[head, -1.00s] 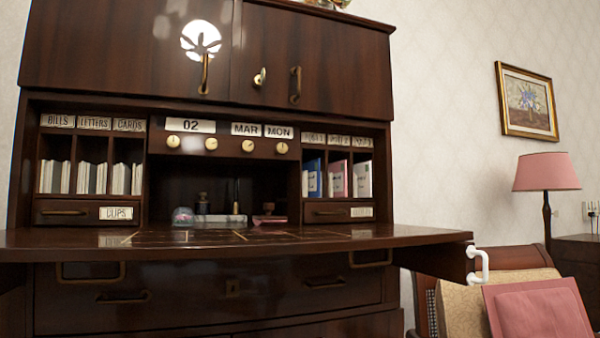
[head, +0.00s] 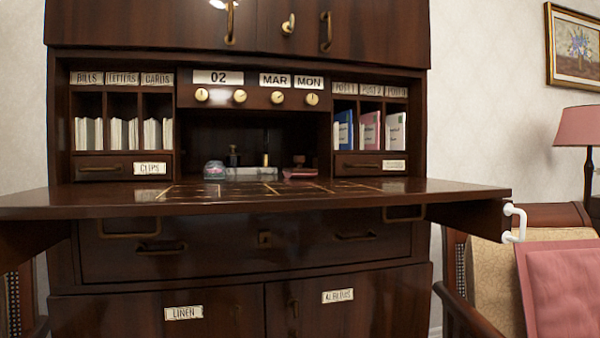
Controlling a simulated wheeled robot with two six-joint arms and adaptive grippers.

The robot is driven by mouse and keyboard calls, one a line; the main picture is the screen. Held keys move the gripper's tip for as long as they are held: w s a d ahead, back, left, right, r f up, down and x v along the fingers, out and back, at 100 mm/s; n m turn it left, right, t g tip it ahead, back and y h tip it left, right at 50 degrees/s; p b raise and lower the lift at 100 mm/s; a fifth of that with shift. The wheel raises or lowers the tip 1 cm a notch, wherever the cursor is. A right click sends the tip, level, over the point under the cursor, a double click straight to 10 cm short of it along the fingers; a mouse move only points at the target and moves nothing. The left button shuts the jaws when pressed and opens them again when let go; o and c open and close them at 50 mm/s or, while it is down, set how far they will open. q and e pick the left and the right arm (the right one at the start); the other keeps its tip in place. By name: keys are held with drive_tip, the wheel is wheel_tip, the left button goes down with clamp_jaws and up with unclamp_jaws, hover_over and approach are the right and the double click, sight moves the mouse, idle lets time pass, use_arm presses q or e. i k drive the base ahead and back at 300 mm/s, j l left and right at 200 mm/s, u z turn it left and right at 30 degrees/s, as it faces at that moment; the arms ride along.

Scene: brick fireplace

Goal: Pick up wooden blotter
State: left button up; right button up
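A small reddish-brown object with a knob (head: 299,170), likely the wooden blotter, sits at the back of the fold-down desk top, right of the middle. It is small, so I cannot be sure of its exact shape. Left of it on the same surface are a pale tray or stand (head: 252,174) with a dark bottle behind it, and a clear glass dome-like item (head: 214,170). Neither of my grippers shows in the head view.
The dark wooden secretary desk (head: 130,205) has its writing flap lowered; the flap's front is mostly clear. A chair with a pink cushion (head: 562,285) stands at the right, below a pink lamp (head: 580,127).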

sight(299, 171)
drive_tip(key=l+z, duration=0.3)
drive_tip(key=l, duration=0.4)
drive_tip(key=i+l+z, duration=0.1)
drive_tip(key=l+z, duration=0.15)
drive_tip(key=l, duration=0.45)
